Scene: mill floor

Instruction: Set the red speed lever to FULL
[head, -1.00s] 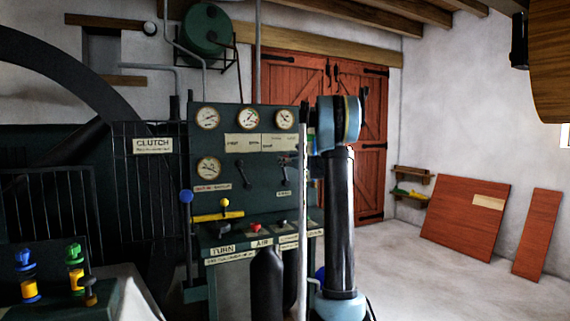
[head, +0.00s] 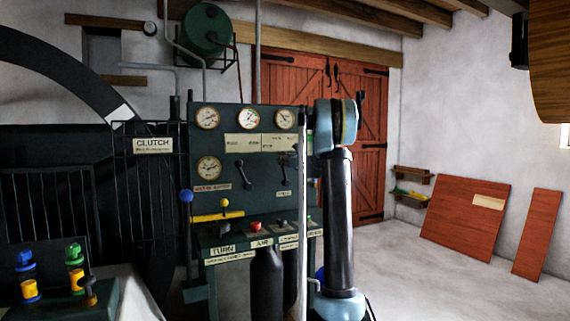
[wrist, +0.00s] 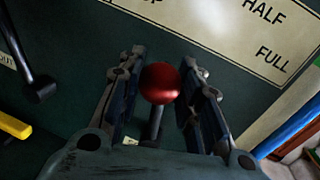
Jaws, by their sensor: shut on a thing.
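The red speed lever's round knob (wrist: 160,83) shows in the middle of the wrist view, on a short dark shaft. My gripper (wrist: 161,72) has one finger on each side of the knob and is shut on it. The lettered scale plate (wrist: 215,25) is above the knob, with HALF and FULL readable at its right part. FULL is up and to the right of the knob. In the head view the plate (head: 262,143) sits on the green panel, and the red knob is not made out beside my arm.
The green control panel (head: 230,120) carries several gauges, a black lever (head: 241,174) and a yellow bar (head: 218,216). A blue-knobbed lever (head: 186,196) stands at its left. A grey vertical pipe (head: 302,220) runs close to my arm. The flywheel (head: 75,65) is behind a guard at left.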

